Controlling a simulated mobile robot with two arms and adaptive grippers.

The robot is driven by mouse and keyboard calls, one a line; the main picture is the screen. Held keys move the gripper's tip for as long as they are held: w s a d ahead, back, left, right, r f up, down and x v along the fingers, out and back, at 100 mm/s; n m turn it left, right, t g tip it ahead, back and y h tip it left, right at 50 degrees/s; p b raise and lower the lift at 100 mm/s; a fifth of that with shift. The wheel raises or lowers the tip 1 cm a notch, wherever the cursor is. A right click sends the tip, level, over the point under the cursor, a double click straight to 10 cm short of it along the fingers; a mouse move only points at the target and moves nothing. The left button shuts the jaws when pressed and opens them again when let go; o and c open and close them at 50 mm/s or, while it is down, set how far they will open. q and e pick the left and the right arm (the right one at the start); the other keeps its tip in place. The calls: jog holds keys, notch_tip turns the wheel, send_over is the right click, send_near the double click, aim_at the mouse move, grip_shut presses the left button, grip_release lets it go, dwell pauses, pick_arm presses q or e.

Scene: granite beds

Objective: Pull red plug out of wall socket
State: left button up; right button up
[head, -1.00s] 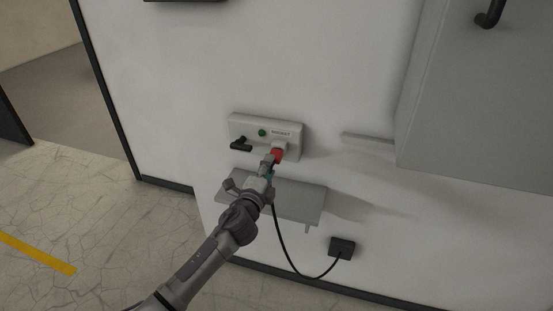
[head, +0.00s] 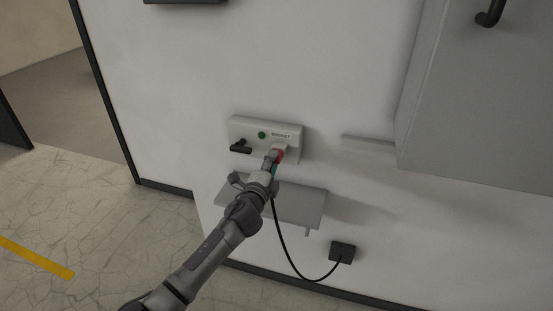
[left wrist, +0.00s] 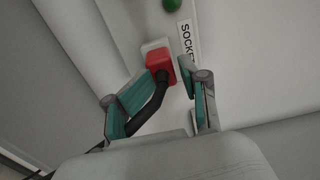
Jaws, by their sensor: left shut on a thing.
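The red plug (head: 281,156) is at the lower right of the white wall socket box (head: 252,131), partly hidden by my fingers. It also shows in the left wrist view (left wrist: 159,66), against the pale socket face, with its black cord bending away between the fingers. My left gripper (head: 273,161) is shut on the plug, with one finger on each side of it. The socket box carries a green button (head: 262,135), a black lever handle (head: 240,147) and a "SOCKET" label (head: 281,135). My right gripper is not in view.
A grey shelf (head: 300,204) juts from the wall just below the socket. The black cord (head: 282,245) hangs down to a dark box (head: 342,250) low on the wall. A grey cabinet (head: 480,100) stands at the right.

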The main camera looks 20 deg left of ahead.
pick_arm(q)
jog(key=shift+r, duration=0.2)
grip_shut()
jog(key=shift+s, duration=0.15)
jog(key=shift+s+p, duration=0.3)
jog(key=shift+s, duration=0.15)
jog(key=shift+s+a+f+p, duration=0.15)
jog(key=shift+s+p, duration=0.45)
jog(key=shift+s, duration=1.5)
